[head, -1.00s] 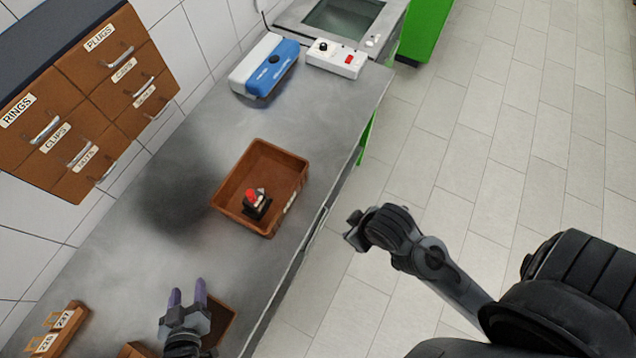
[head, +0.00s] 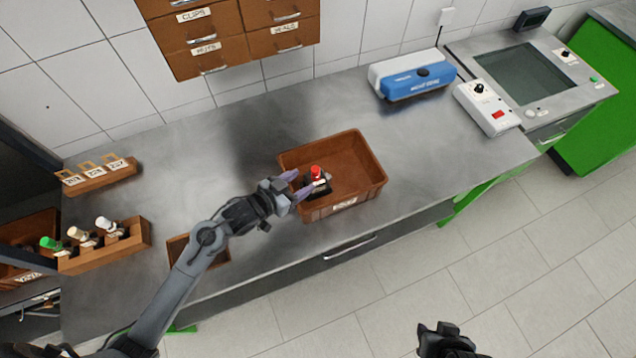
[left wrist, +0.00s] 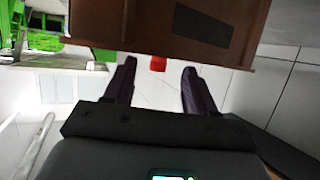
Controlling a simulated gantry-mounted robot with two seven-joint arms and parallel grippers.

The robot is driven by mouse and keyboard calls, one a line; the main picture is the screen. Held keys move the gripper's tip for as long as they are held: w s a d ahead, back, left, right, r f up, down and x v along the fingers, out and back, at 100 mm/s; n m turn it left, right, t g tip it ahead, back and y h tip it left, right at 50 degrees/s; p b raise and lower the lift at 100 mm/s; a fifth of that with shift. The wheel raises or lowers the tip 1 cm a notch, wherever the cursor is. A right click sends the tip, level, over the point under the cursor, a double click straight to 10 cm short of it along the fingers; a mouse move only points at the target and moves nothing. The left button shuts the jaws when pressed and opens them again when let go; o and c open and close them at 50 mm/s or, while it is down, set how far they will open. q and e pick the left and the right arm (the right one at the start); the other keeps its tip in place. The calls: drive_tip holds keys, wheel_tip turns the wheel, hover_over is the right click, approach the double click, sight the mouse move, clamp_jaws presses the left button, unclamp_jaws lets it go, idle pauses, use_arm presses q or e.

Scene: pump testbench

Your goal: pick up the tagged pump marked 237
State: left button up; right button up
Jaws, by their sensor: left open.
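A small dark pump with a red top (head: 317,174) stands in the left part of a brown bin (head: 366,189) on the steel bench. No number on it can be read. My left gripper (head: 297,185) is open at the bin's left edge, its purple fingers pointing toward the pump. In the left wrist view the open fingers (left wrist: 160,82) are apart with nothing held between them. My right gripper (head: 445,338) is at the bottom edge, away from the bench.
A wooden rack (head: 138,236) holds several pumps with green, beige and white tops. A rack of number tags (head: 98,176) stands behind it. A small brown tray (head: 178,256) lies partly under my left arm. A blue-white device (head: 415,82) and a switch box (head: 487,107) stand farther right.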

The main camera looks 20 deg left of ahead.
sight(316, 172)
use_arm(q)
drive_tip(key=shift+x, duration=3.55)
drive_tip(key=shift+r, duration=0.2)
clamp_jaws()
drive_tip(key=shift+r, duration=0.2)
